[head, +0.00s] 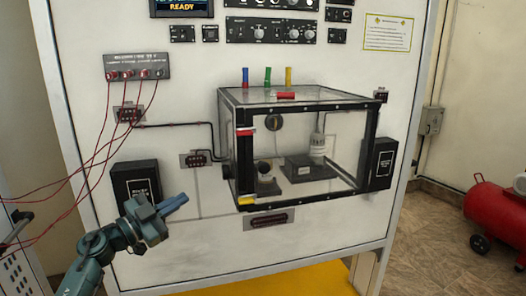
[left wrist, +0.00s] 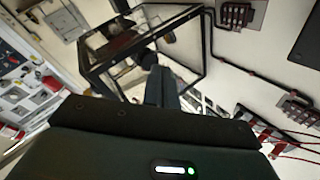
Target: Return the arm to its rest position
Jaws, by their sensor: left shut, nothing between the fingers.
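In the left wrist view the shut fingers (left wrist: 161,88) point toward the transparent chamber. My left arm (head: 100,248) comes in from the lower left corner. The gripper is apart from the chamber in the head view. My right gripper does not show in either view.
The black-framed transparent chamber (head: 304,96) is mounted on the white panel (head: 210,262). A black box (head: 136,187) is on the panel's left. Red cables (head: 84,172) hang from a connector block (head: 137,66) toward the left edge. A red tank (head: 496,212) stands on the floor at right.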

